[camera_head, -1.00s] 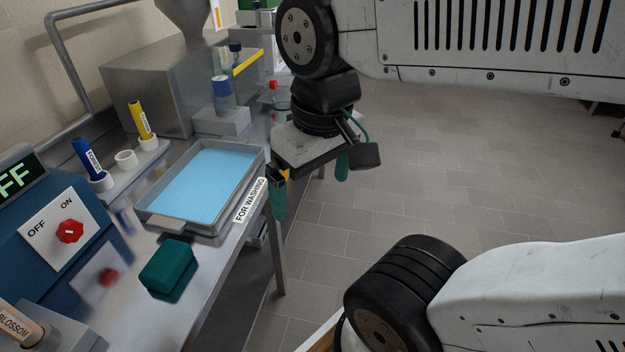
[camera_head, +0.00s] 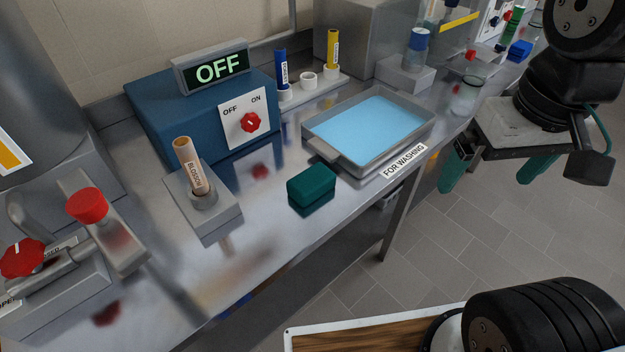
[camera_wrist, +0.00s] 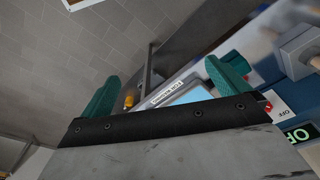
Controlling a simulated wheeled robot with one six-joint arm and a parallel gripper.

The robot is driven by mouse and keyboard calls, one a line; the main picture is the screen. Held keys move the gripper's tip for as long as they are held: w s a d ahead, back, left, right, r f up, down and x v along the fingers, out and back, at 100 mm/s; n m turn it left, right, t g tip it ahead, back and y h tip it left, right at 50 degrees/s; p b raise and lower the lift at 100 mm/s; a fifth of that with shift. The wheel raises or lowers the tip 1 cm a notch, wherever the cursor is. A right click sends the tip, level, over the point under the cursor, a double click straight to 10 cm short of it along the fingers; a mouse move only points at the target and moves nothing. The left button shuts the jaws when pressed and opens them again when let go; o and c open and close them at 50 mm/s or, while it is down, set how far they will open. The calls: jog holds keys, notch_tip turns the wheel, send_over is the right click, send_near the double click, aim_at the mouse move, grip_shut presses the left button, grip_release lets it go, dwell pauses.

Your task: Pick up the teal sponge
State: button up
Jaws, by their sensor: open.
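The teal sponge (camera_head: 311,188) is a dark teal block lying on the steel table near its front edge, in the middle of the head view. It sits in front of the blue-filled tray. My gripper (camera_head: 492,175) is at the right of the head view, beyond the table's front edge and well to the right of the sponge. Its two teal fingers are wide apart with nothing between them. The fingers also show in the wrist view (camera_wrist: 166,84), spread, with the tray and its label beyond them.
The tray (camera_head: 345,160) labelled FOR WASHING stands right of the sponge. Behind are a blue box (camera_head: 165,125) reading OFF and a tube rack (camera_head: 318,88). A block holding a BLOSSOM tube (camera_head: 192,170) stands left. A red-knobbed valve (camera_head: 88,206) is far left. Table around the sponge is clear.

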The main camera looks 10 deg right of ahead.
dwell(0.4)
jog(key=n+g, duration=0.1)
jog(key=n, duration=0.6)
send_over(312, 177)
notch_tip(312, 177, down, 12)
jog(key=shift+s+a+f, duration=0.1)
jog(key=shift+a+f, duration=0.05)
jog(key=shift+f, duration=0.1)
notch_tip(312, 177, down, 8)
jog(key=shift+r, duration=0.25)
jog(key=c, duration=0.8)
jog(key=shift+o, duration=0.2)
